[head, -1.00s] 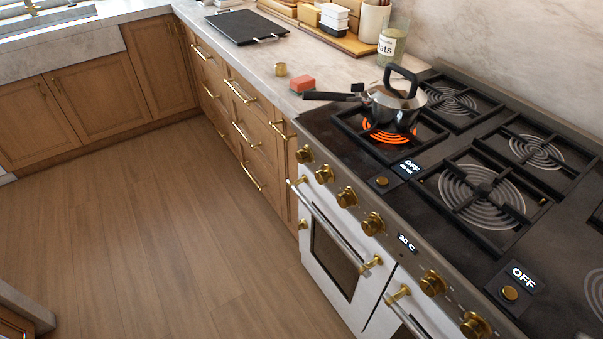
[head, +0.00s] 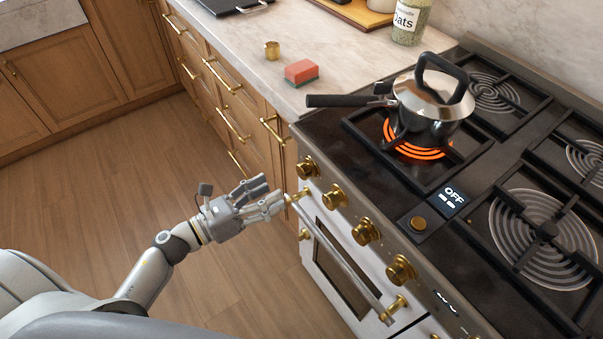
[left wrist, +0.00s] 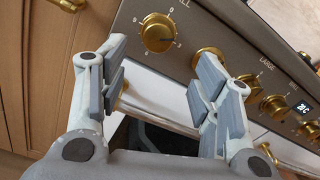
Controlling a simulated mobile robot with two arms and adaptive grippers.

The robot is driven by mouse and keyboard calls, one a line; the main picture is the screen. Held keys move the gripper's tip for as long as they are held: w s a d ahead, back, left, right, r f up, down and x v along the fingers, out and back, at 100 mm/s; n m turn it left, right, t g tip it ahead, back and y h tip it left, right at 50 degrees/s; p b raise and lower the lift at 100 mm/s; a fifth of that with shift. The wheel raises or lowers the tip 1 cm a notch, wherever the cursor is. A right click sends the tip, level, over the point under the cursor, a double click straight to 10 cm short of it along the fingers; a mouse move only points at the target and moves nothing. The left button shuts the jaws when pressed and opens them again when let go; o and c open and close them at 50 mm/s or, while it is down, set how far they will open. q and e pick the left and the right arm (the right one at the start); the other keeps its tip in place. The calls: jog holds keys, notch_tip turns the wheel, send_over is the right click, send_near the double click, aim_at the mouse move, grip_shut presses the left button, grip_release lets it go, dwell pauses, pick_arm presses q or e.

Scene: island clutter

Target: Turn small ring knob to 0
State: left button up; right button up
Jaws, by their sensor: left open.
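The leftmost brass knob (head: 308,168) is on the stove's front panel, near the burner that glows orange. In the left wrist view this knob (left wrist: 158,33) sits beyond the gap between my fingers, with numbers around it and a partly cut-off label above. I cannot read that label surely as the small ring's. My left gripper (head: 270,194) is open and empty, just left of and below the knob, apart from it. In the left wrist view its fingers (left wrist: 160,62) are spread wide. My right gripper is not in view.
More brass knobs (head: 366,231) line the panel to the right. The oven handle (head: 345,258) sticks out below them. A red sponge (head: 301,72) lies on the counter. The floor left of the stove is clear.

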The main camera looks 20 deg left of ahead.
aim_at(300, 174)
pick_arm(q)
jog(key=p+x, duration=0.2)
jog(key=x, duration=0.7)
jog(key=shift+a, duration=0.15)
jog(key=shift+w+d, duration=0.4)
jog(key=shift+w, duration=0.05)
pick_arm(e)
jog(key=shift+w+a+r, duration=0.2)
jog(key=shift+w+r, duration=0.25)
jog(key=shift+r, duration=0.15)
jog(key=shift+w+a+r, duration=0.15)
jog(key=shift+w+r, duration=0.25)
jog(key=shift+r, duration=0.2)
pick_arm(q)
jog(key=shift+f, duration=0.1)
jog(key=shift+c, duration=0.9)
jog(key=c, duration=0.9)
jog(key=shift+o, duration=0.2)
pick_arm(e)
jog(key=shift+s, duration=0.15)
